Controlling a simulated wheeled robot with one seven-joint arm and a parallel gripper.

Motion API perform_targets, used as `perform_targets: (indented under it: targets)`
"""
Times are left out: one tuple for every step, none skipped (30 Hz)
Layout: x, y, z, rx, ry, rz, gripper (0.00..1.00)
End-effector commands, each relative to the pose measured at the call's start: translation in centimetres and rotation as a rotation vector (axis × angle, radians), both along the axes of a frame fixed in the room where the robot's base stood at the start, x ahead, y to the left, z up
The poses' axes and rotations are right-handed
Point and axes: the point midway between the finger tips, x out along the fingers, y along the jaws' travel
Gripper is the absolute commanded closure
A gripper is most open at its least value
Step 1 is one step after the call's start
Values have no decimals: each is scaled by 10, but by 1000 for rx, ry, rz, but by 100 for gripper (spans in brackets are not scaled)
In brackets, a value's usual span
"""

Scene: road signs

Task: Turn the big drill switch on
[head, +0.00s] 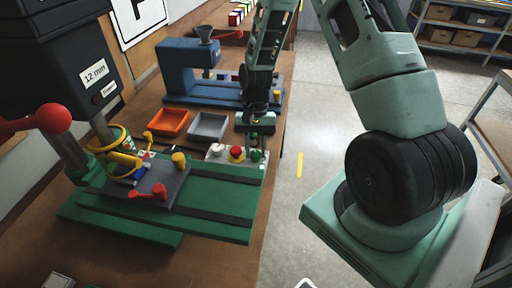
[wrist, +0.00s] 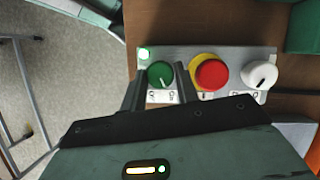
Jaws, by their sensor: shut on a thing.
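The big dark grey drill (head: 70,70) with a "12 mm" label stands at the left in the head view. A light grey switch box (head: 217,154) sits on the bench beyond its green base. In the wrist view the box (wrist: 228,54) carries a green knob (wrist: 160,73), a red button (wrist: 211,75) on a yellow ring and a white knob (wrist: 260,75). The green knob's white mark points down, slightly right. A small green lamp (wrist: 145,54) glows at the box's corner. My gripper (wrist: 160,76) is shut on the green knob, a finger on either side.
An orange tray (head: 169,122) and a grey tray (head: 209,126) lie beyond the box. A blue machine (head: 190,70) stands behind them. A red-handled clamp (head: 150,192) is on the drill's table. Open floor (head: 320,150) lies right of the bench.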

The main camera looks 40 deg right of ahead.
Motion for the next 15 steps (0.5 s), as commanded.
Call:
perform_targets:
  targets:
    - [1, 0, 0, -2, -2, 17, 92]
    - [1, 0, 0, -2, -2, 27, 92]
    - [1, 0, 0, -2, -2, 39, 92]
    - [1, 0, 0, -2, -2, 47, 92]
    - [1, 0, 0, -2, -2, 53, 92]
    - [1, 0, 0, -2, -2, 61, 92]
    - [1, 0, 0, -2, -3, 66, 92]
    - [1, 0, 0, -2, -3, 69, 92]
    - [1, 0, 0, -2, -3, 74, 92]
    - [1, 0, 0, -3, -3, 76, 92]
    - [1, 0, 0, -2, -4, 78, 92]
    - [1, 0, 0, -2, -3, 79, 92]
    - [1, 0, 0, -2, -3, 80, 92]
    - [2, -1, 0, -2, -3, 80, 92]
    - [1, 0, 0, -2, -4, 81, 92]
